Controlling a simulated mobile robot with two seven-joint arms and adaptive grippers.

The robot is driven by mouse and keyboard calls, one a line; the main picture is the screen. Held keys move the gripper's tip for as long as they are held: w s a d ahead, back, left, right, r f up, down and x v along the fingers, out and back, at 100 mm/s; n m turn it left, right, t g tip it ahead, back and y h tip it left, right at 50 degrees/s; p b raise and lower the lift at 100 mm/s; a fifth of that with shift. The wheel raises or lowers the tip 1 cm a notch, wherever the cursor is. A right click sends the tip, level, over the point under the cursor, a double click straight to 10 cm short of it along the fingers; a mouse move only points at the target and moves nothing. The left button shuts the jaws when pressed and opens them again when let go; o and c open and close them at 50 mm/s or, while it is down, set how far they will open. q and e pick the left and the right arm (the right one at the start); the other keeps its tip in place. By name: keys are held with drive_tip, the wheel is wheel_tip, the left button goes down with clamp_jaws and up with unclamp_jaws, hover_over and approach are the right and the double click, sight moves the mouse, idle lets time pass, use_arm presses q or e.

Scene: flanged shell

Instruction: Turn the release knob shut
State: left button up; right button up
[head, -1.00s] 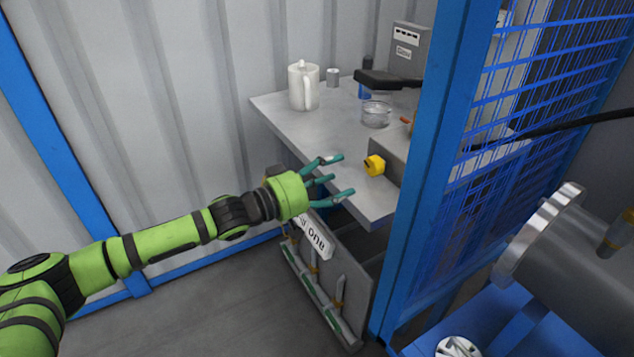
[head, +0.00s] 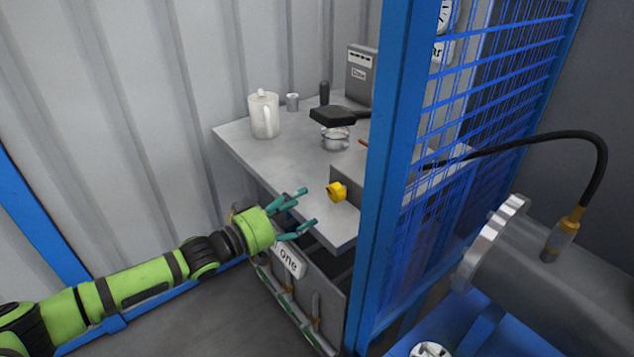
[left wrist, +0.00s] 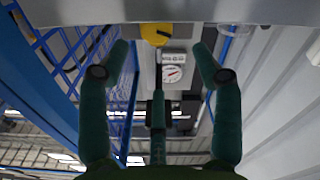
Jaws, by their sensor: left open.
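The yellow release knob (head: 337,191) sits on the front of a grey box (head: 352,180) on the bench, partly behind the blue post in the head view. My left gripper (head: 304,207) is open and empty, left of the knob, its teal fingers pointing towards it across the bench's front edge. The fingers are apart from the knob. In the left wrist view the knob (left wrist: 155,34) shows at the top, beyond and between the open fingers (left wrist: 160,75). My right gripper is not in view.
The bench (head: 290,165) holds a white jug (head: 264,115), a glass dish (head: 335,139) and a black-topped item (head: 338,115). A blue post (head: 383,180) and mesh fence stand right of the knob. A flanged metal cylinder (head: 545,270) lies at right.

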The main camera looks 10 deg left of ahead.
sight(331, 191)
use_arm(q)
drive_tip(key=shift+m, duration=0.3)
drive_tip(key=x, duration=0.8)
drive_tip(key=shift+d+f, duration=0.1)
drive_tip(key=shift+d, duration=0.05)
drive_tip(key=c, duration=0.9)
drive_tip(key=shift+c, duration=1.2)
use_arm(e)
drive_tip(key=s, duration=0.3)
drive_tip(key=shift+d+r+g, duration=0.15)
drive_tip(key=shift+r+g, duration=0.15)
